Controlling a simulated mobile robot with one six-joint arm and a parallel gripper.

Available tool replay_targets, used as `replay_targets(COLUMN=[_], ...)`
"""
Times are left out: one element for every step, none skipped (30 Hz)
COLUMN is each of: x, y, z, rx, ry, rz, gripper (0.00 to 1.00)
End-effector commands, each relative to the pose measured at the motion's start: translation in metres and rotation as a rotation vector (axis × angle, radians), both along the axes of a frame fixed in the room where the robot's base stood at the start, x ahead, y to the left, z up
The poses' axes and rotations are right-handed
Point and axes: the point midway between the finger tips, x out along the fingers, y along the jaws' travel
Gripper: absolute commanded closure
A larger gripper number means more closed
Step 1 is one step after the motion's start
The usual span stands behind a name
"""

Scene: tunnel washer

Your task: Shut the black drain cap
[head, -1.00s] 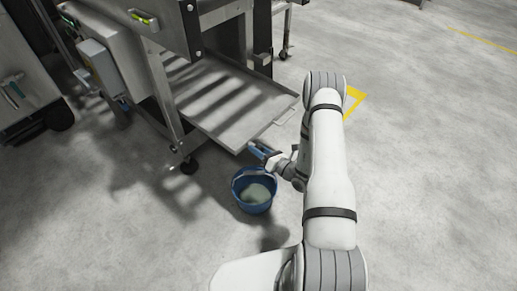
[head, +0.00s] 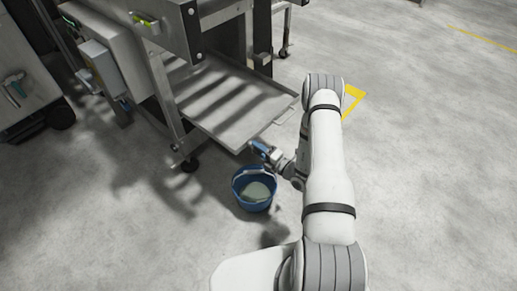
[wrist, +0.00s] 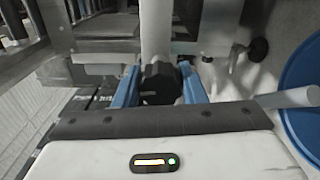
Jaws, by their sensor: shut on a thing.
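The black drain cap (wrist: 160,84) shows in the wrist view at the lower end of a pale pipe (wrist: 156,35). My gripper (wrist: 159,88) has its two blue fingers on either side of the cap and is shut on it. I cannot tell from the picture how tightly the cap sits on the pipe. In the head view my gripper (head: 262,150) is beside the front corner of the washer's tray, above a blue bucket. The cap is hidden there.
The metal tray (head: 225,105) and a frame leg (head: 165,95) are close by. The floor to the right is clear.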

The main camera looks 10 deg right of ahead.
Motion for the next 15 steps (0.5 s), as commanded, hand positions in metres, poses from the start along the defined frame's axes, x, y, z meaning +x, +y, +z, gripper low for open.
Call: replay_targets(x=[-0.0013,-0.0013,-0.0013,-0.0013,-0.0013,-0.0013,-0.0013,-0.0013,-0.0013,-0.0014,-0.0014,-0.0014,-0.0014,-0.0014,-0.0014], y=[0.002,0.002,0.002,0.0019,0.002,0.002,0.002,0.002,0.002,0.0021,0.0021,0.0021,0.0021,0.0021,0.0021], z=[-0.0006,-0.0006,-0.0007,-0.0008,-0.0008,-0.0009,-0.001,-0.001,-0.0011,-0.0011,-0.0012,-0.0012,-0.0013,-0.0013,-0.0013], rx=[0.019,0.032,0.045,0.054,0.062,0.072,0.079,0.084,0.09,0.095,0.098,0.101,0.104,0.105,0.106], ry=[0.017,0.026,0.036,0.043,0.049,0.056,0.061,0.064,0.069,0.072,0.074,0.077,0.079,0.08,0.08], rz=[0.006,0.006,0.006,0.006,0.006,0.006,0.006,0.006,0.006,0.006,0.006,0.006,0.006,0.006,0.006], gripper=[0.86,0.86,0.86,0.86,0.86,0.86,0.86,0.86,0.86,0.86,0.86,0.86,0.85,0.85,0.85])
